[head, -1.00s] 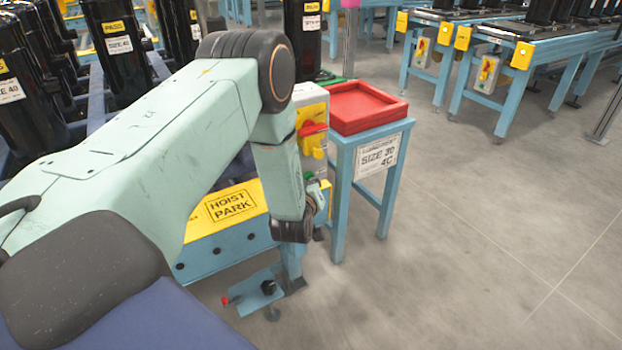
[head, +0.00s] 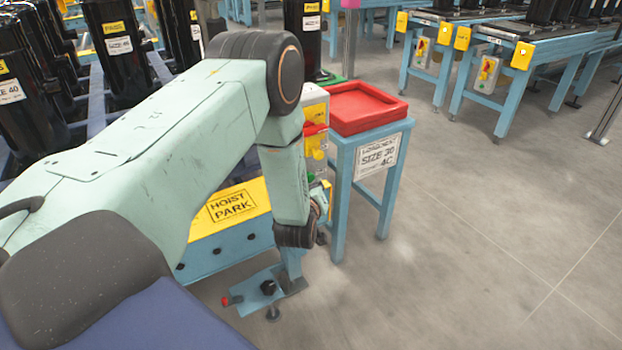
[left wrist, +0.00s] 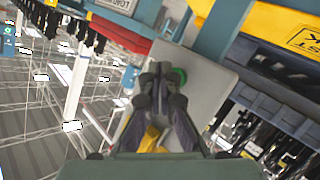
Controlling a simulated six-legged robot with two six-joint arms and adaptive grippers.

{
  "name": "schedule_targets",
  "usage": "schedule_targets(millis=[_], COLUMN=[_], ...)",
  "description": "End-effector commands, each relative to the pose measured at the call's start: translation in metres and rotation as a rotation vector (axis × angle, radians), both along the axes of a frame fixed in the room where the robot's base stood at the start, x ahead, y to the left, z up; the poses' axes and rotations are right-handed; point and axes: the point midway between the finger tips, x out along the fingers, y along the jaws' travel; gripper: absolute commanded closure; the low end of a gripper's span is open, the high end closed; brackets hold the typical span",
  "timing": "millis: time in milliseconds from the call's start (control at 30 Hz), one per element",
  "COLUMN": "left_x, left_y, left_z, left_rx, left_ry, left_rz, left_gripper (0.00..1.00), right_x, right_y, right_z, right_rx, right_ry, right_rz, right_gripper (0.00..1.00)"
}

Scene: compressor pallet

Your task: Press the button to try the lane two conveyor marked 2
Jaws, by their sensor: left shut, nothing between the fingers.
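A grey control box (head: 315,96) with a red and yellow switch (head: 316,142) stands in the middle of the head view, partly hidden by my left arm. In the left wrist view the box's grey face (left wrist: 208,82) fills the middle, with a green button (left wrist: 179,75) on it. My left gripper (left wrist: 160,80) is shut and empty, its fingertips over the box face beside the green button and partly covering it. I cannot tell whether they touch. In the head view the fingers are mostly hidden behind my wrist. I see no readable 2 marking. My right gripper is out of view.
A red tray (head: 365,105) sits on a blue stand (head: 340,205) right of the box. A yellow HOIST PARK panel (head: 231,205) lies left of my wrist. Blue conveyors (head: 560,47) with similar boxes stand at the back right. The floor (head: 480,240) at right is clear.

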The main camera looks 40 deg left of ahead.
Motion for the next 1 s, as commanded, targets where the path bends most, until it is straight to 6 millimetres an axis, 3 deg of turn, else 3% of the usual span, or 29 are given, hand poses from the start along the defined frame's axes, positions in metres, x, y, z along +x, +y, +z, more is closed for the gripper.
schedule_targets(millis=[367,1000], left_x=[-0.002,-0.020], left_y=[-0.004,-0.048], left_z=[0.000,0.000], left_rx=[0.000,0.000], left_ry=[0.002,0.001], left_rz=[-0.001,-0.001], left_gripper=[1.00,1.00], right_x=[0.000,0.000], right_y=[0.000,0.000], right_z=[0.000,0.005], right_rx=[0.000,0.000], right_ry=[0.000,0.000], right_rz=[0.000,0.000], right_gripper=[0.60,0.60])
